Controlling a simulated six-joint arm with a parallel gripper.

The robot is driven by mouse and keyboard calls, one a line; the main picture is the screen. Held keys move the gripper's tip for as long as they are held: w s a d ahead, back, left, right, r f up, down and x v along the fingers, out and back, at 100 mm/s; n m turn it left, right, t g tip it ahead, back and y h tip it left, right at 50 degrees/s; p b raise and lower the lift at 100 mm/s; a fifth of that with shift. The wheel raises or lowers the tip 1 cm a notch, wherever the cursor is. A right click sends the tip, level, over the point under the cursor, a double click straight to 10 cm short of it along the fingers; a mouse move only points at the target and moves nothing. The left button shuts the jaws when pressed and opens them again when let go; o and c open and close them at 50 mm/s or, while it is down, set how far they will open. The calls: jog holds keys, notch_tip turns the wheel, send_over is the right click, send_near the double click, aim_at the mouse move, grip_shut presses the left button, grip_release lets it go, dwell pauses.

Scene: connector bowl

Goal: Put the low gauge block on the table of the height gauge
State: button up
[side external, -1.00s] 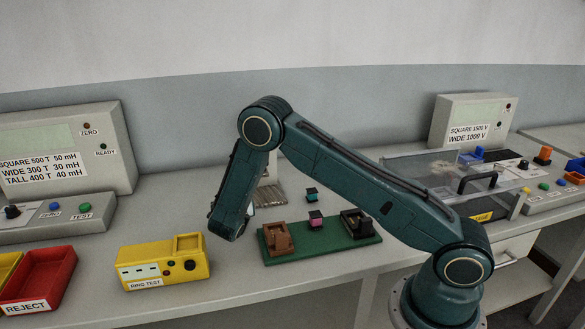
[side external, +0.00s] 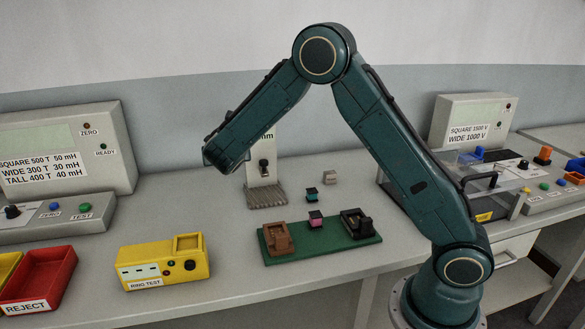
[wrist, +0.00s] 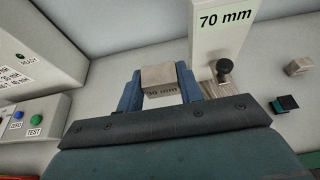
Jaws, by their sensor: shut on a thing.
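My gripper (wrist: 160,88) is shut on a grey gauge block (wrist: 159,76) in the wrist view, with one blue finger on each side. The block's marking looks like 30 mm, and I take it as the low gauge block. In the side view my gripper and the block are hidden behind my arm. The height gauge (side external: 262,177) stands at the back, a white column with a dark knob and a ribbed table (side external: 267,196) at its foot. In the wrist view the gauge (wrist: 222,35) reads 70 mm and stands right of the held block, apart from it in the picture.
Another small grey block (side external: 330,177) lies right of the gauge. A black and teal part (side external: 312,194) lies nearby. A green board (side external: 338,240) with brown and black fixtures is in front. A yellow ring tester (side external: 165,262) and red reject tray (side external: 42,280) are left.

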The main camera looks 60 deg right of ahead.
jog(key=shift+r, duration=1.2)
jog(key=shift+a, duration=0.1)
jog(key=s+a+f+n+t+y, duration=0.35)
jog(key=s+a+n+y, duration=0.25)
jog(key=s+a, duration=0.5)
jog(key=m+g+h, duration=0.4)
jog(key=m+h, duration=0.2)
send_over(266, 196)
jog(key=s+a, duration=0.3)
jog(key=shift+t, duration=0.25)
notch_tip(266, 196, down, 14)
jog(key=shift+r, duration=0.1)
jog(key=shift+w+d, duration=0.1)
jog(key=shift+d, duration=0.05)
jog(key=w+d, duration=0.2)
jog(key=shift+w+d, duration=0.25)
jog(key=shift+d, duration=0.05)
jog(key=shift+w+f, duration=0.1)
jog(key=shift+f, duration=0.55)
